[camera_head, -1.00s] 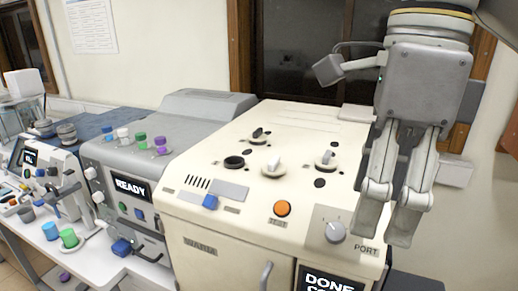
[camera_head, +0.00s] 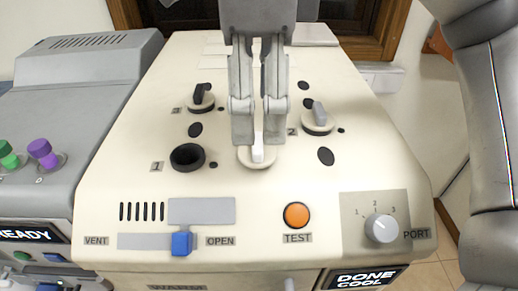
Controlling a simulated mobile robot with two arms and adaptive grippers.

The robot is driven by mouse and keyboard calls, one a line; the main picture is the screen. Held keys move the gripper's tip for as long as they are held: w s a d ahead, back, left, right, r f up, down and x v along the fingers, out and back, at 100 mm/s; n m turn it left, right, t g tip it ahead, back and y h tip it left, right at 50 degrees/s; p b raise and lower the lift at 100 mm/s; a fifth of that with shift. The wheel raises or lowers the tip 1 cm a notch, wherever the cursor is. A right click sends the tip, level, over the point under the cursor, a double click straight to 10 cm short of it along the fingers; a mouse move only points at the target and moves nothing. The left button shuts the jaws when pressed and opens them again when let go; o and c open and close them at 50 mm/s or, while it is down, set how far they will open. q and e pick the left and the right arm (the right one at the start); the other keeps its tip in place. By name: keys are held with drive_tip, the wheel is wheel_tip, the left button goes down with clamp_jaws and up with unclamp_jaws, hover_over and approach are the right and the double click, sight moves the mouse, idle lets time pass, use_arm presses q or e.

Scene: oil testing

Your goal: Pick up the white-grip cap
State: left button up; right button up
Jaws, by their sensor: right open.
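The white-grip cap (camera_head: 257,157), a pale round disc with an upright white grip, sits on the cream machine's top near its middle. My right gripper (camera_head: 258,141) points down over it, open. Its two fingertips are on either side of the white grip, with narrow gaps, and they hide part of the disc. A dark-grip cap (camera_head: 202,98) sits behind and to the left. A cap with a light grey grip (camera_head: 318,117) sits behind and to the right. My left gripper is out of view.
The cream machine's top (camera_head: 110,165) has an open black-rimmed port (camera_head: 187,157) and several dark holes. In front are a blue slider (camera_head: 181,243), an orange TEST button (camera_head: 297,215) and a PORT dial (camera_head: 381,228). A grey machine (camera_head: 60,75) with green and purple caps stands left.

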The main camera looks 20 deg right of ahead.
sight(257, 141)
drive_tip(key=shift+w+a+f, duration=0.35)
drive_tip(key=shift+w+f, duration=0.25)
drive_tip(key=shift+f, duration=0.25)
drive_tip(key=shift+d+f, duration=0.15)
drive_tip(key=shift+f, duration=0.4)
drive_tip(key=f, duration=0.1)
drive_tip(key=f+p, duration=0.1)
drive_tip(key=f, duration=0.1)
drive_tip(key=shift+d+f, duration=0.25)
drive_tip(key=shift+d, duration=0.1)
drive_tip(key=shift+f, duration=0.35)
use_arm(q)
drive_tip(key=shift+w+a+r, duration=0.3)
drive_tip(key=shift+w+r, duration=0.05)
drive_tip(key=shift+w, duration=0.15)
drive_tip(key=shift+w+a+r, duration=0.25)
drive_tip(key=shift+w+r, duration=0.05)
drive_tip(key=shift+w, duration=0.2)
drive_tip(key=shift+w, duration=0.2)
use_arm(e)
drive_tip(key=shift+s, duration=0.1)
drive_tip(key=c, duration=0.7)
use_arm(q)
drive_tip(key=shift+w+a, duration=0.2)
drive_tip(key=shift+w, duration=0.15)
use_arm(e)
drive_tip(key=shift+c, duration=0.2)
